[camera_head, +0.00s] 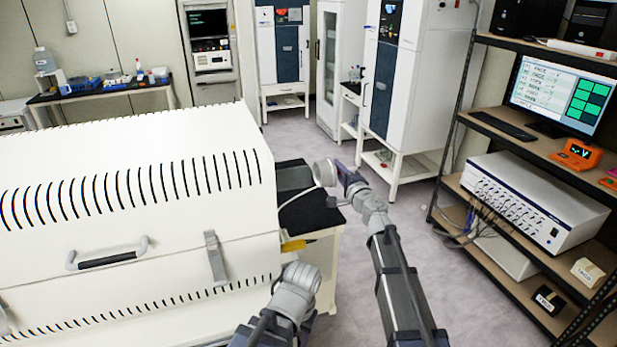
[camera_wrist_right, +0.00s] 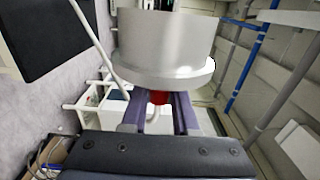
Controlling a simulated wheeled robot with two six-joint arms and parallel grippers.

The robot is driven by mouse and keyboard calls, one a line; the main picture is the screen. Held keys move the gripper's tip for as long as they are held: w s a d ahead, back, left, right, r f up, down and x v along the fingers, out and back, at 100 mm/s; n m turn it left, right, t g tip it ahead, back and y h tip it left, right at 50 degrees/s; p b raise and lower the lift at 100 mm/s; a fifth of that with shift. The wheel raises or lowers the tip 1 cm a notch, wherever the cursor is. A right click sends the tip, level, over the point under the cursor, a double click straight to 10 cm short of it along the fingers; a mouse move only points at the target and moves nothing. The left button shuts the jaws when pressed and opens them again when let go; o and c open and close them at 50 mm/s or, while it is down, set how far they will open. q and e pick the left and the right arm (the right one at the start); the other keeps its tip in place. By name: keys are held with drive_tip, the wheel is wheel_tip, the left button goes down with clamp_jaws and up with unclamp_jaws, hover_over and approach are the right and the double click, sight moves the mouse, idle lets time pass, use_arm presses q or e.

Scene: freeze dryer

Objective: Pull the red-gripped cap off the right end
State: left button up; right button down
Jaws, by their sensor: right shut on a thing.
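The big white slotted machine (camera_head: 130,190) fills the left of the head view. In the right wrist view the cap (camera_wrist_right: 165,78) is a pale flanged disc in front of the cylinder (camera_wrist_right: 165,40). Its red grip (camera_wrist_right: 158,97) sits between the purple fingers of my right gripper (camera_wrist_right: 160,103). My right gripper (camera_head: 345,180) is shut on this grip. My left gripper is not visible; only arm links show low in the middle.
A dark-topped bench (camera_head: 312,212) stands below the cylinder. A shelf rack (camera_head: 500,145) with a monitor (camera_head: 560,95) and a white instrument (camera_head: 535,205) stands at the right. Open floor (camera_head: 425,240) lies between bench and rack.

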drive_tip(key=shift+w+d, duration=0.15)
drive_tip(key=shift+d, duration=0.2)
drive_tip(key=s+d+f+b, duration=0.3)
drive_tip(key=s+d, duration=0.1)
drive_tip(key=d, duration=0.1)
drive_tip(key=shift+s+f, duration=0.15)
drive_tip(key=shift+s, duration=0.05)
idle(0.9)
drive_tip(key=c, duration=1.2)
unclamp_jaws()
drive_tip(key=shift+c, duration=0.2)
clamp_jaws()
drive_tip(key=shift+s, duration=0.15)
